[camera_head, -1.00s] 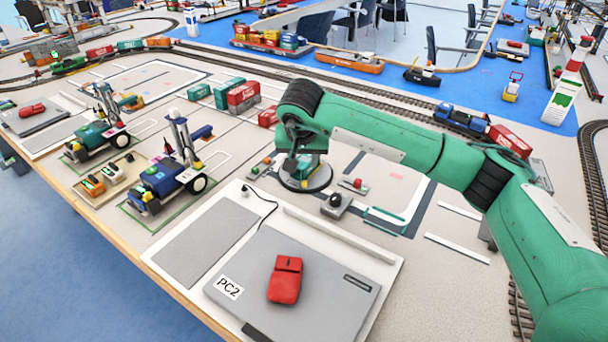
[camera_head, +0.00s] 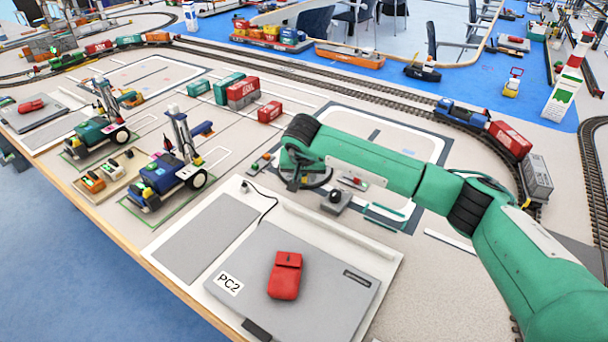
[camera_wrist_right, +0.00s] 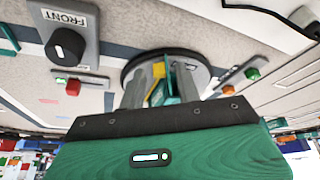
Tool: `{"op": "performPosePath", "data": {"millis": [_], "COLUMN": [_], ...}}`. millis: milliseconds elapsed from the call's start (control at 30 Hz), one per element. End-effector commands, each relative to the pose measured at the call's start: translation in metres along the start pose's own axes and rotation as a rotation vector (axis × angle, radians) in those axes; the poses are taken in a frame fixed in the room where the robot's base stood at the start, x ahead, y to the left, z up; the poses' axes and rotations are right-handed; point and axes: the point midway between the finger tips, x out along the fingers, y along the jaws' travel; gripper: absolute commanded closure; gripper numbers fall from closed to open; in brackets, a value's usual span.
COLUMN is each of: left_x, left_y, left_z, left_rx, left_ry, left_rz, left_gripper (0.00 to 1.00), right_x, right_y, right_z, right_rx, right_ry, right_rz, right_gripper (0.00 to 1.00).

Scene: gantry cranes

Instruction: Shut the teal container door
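My right gripper (camera_head: 296,182) points down over a round dark turntable (camera_head: 318,180), beyond the laptop-like panel marked PC2. In the right wrist view the gripper's two grey fingers (camera_wrist_right: 160,88) are apart, over the same disc (camera_wrist_right: 205,76). A small teal piece (camera_wrist_right: 172,91) and a yellow piece (camera_wrist_right: 157,72) show between and behind the fingers. They seem to be parts of the container on the disc; the fingers and palm hide most of it. I cannot tell the door's angle or whether a finger touches it. My left gripper is not in view.
A grey control box with a black knob (camera_wrist_right: 67,46), marked FRONT, stands beside the disc. Teal (camera_head: 229,84) and red (camera_head: 270,111) containers stand farther back. Two blue-and-teal vehicles stand left. The PC2 panel (camera_head: 330,300) with a red pouch (camera_head: 285,276) lies in front.

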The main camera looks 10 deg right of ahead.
Motion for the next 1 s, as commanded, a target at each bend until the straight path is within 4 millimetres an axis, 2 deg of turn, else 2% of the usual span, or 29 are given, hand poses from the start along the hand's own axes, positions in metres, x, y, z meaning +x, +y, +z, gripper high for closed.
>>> {"op": "performPosePath", "data": {"millis": [33,133,167,567,833,1000], "left_x": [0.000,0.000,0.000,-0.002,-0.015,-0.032], "left_y": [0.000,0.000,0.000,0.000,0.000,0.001], "left_z": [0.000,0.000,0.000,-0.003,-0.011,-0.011], "left_rx": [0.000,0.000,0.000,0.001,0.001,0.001], "left_ry": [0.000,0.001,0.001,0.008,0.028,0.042], "left_rz": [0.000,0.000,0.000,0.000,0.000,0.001], "left_gripper": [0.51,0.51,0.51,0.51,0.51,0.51], "right_x": [0.000,0.000,0.000,-0.001,0.000,0.000], "right_y": [0.000,0.000,0.000,-0.003,-0.011,-0.017], "right_z": [0.000,0.000,0.000,0.000,0.001,0.000], "right_rx": [0.000,0.000,0.000,0.053,0.224,0.372], "right_ry": [0.000,0.000,0.000,0.001,0.003,0.002], "right_rz": [0.000,0.000,0.000,0.022,0.093,0.154], "right_gripper": [0.77,0.97,1.00,1.00,1.00,1.00]}}
